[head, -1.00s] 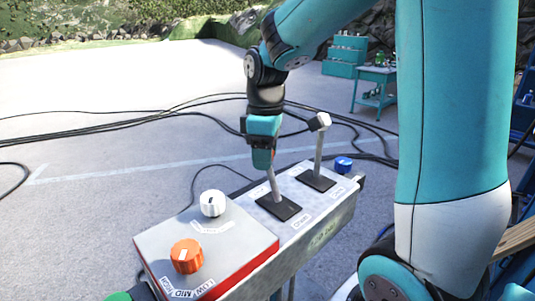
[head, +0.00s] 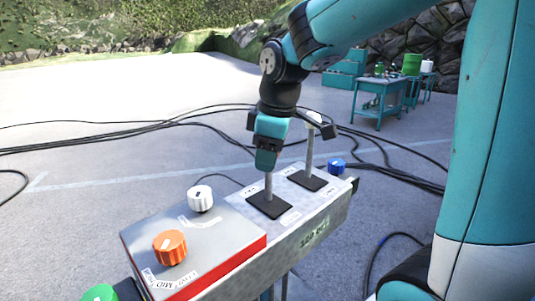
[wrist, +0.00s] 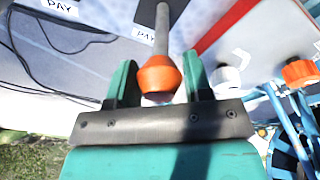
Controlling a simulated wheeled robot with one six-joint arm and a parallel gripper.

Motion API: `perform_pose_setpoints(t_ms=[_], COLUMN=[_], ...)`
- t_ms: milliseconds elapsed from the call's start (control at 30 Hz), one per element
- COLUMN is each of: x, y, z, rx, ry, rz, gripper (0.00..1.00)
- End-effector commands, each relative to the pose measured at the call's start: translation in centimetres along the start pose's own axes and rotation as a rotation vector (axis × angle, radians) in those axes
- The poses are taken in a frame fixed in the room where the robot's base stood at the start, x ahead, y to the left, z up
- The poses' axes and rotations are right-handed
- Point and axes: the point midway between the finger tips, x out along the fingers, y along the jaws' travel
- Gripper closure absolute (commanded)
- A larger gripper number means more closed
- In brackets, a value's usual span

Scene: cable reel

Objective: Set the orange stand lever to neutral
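The orange stand lever shows in the wrist view as an orange knob (wrist: 160,74) on a grey shaft. The knob sits between my gripper's two teal fingers (wrist: 160,84), which appear to press on both sides of it. In the head view my gripper (head: 267,160) points down over the lever's shaft (head: 268,186), which looks near upright in its dark base plate (head: 269,206). The gripper hides the knob there. The lever stands on the grey control box (head: 305,232).
A second lever with a white knob (head: 314,117) stands close behind, beside my gripper. An orange dial (head: 170,246), a white dial (head: 200,198) and a blue knob (head: 336,166) are on or by the box. Black cables (head: 130,130) lie on the ground. A teal workbench (head: 380,97) stands farther back.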

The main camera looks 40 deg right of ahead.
Motion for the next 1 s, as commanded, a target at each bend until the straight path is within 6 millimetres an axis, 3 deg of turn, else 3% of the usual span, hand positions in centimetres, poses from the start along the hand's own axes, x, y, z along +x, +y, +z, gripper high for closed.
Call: perform_pose_setpoints(t_ms=[33,100,367,533,667,1000], x=[0.1,0.1,0.0,-1.4,-4.1,-13.1], y=[-0.1,0.0,0.0,0.1,0.1,0.1], z=[0.1,0.1,0.0,-0.1,-0.1,0.0], rx=[0.000,0.000,0.001,0.001,-0.001,0.001], ry=[-0.002,-0.002,0.000,0.003,0.006,0.002], rz=[-0.003,-0.002,0.001,0.004,0.006,0.003], gripper=[0.42,0.31,0.31,0.31,0.31,0.31])
